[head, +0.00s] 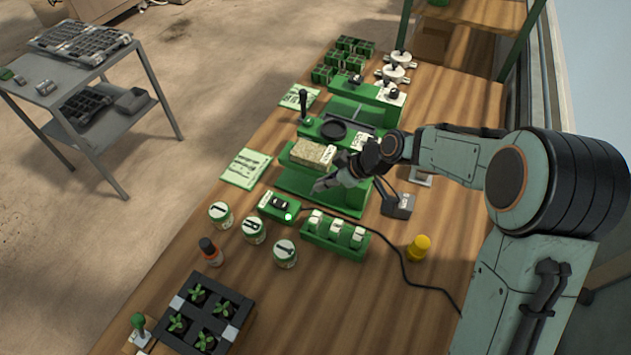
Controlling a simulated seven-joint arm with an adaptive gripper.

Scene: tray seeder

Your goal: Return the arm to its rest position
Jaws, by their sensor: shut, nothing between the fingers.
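My arm reaches in from the right side of the head view over the wooden table. My gripper (322,186) is shut and empty. It appears over the front part of the green seeder machine (345,200), which carries a tan block (314,153). I cannot tell how far above the machine the fingertips are. My arm hides part of the machine's right side.
Nearby are a green rack with white-topped items (335,236), a small green box with a lit button (279,206), several labelled jars (254,230) and a yellow knob (418,247). A black seedling tray (208,315) is at the front. A black cable crosses the table.

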